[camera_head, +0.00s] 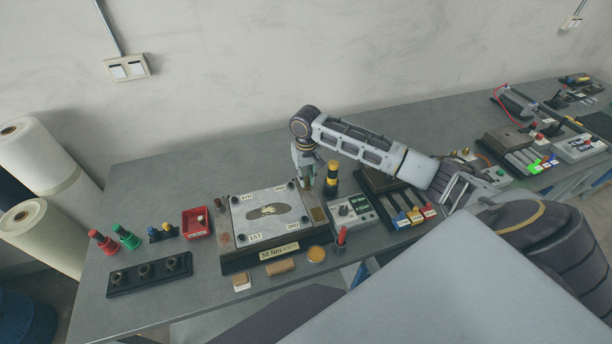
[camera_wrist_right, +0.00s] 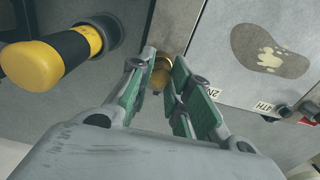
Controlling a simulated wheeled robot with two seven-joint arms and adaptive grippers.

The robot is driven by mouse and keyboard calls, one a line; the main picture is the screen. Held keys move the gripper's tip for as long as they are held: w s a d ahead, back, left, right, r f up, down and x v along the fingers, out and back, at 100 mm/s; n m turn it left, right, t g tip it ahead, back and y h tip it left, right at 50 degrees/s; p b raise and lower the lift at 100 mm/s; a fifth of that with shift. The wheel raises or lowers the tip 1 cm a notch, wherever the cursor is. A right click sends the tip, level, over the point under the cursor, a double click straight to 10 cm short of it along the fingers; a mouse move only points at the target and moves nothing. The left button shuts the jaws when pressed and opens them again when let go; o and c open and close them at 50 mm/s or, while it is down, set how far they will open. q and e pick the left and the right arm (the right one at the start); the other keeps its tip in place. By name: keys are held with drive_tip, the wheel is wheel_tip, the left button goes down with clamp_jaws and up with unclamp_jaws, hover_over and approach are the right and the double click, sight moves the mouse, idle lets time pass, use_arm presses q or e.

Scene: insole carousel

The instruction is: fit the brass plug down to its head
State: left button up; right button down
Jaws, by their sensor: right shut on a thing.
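The brass plug (camera_wrist_right: 162,74) shows in the right wrist view between the tips of my right gripper (camera_wrist_right: 157,80), which is shut on it. In the head view my right gripper (camera_head: 309,182) points down at the back right corner of the pale plate (camera_head: 250,203) of the insole fixture. The plug sits beside the plate's edge, close to a tan strip (camera_wrist_right: 178,22). The fingers hide much of its side, and I cannot tell how deep it sits. In the head view I cannot make the plug out. My left gripper is not in view.
A black and yellow handle (camera_head: 331,178) stands close to the right of my right gripper and shows large in the wrist view (camera_wrist_right: 55,58). A grey control box (camera_head: 352,212) is right of the fixture. A red tray (camera_head: 196,223) and several coloured pegs are at left.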

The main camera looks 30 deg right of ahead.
drive_tip(key=shift+f, duration=0.3)
drive_tip(key=c, duration=1.2)
unclamp_jaws()
drive_tip(key=shift+c, duration=0.2)
drive_tip(key=shift+r, duration=0.15)
wheel_tip(320, 180, up, 12)
drive_tip(key=shift+f, duration=0.25)
idle(0.3)
